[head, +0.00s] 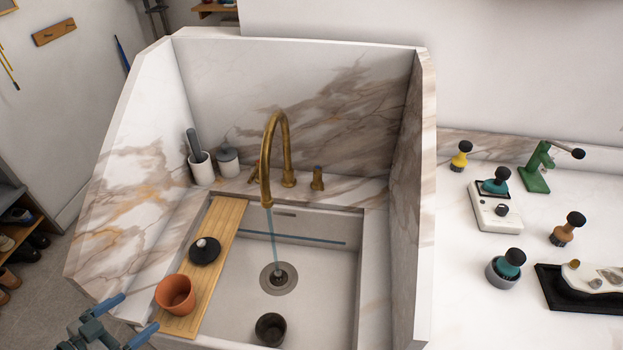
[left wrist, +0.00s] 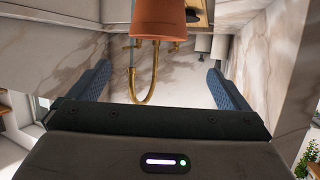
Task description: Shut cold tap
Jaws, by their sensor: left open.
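A brass gooseneck tap (head: 272,150) stands at the back of the white sink (head: 325,275), with a thin stream of water (head: 273,235) running from its spout to the drain. A short brass handle (head: 317,179) stands right of the spout. Another handle (head: 254,172) stands left of it, partly behind the spout; the colour marks are too small to be sure of. My left gripper (head: 127,319) is open and empty at the lower left, well away from the handles. The left wrist view shows the tap (left wrist: 150,92) upside down between the open fingers (left wrist: 158,70). My right gripper is not in view.
A terracotta pot (head: 175,294) and a black round lid (head: 205,251) sit on a wooden board (head: 222,222) at the sink's left, near my gripper. A dark cup (head: 270,328) stands in the sink. Tall marble walls (head: 410,190) flank it. Two holders (head: 228,161) stand back left.

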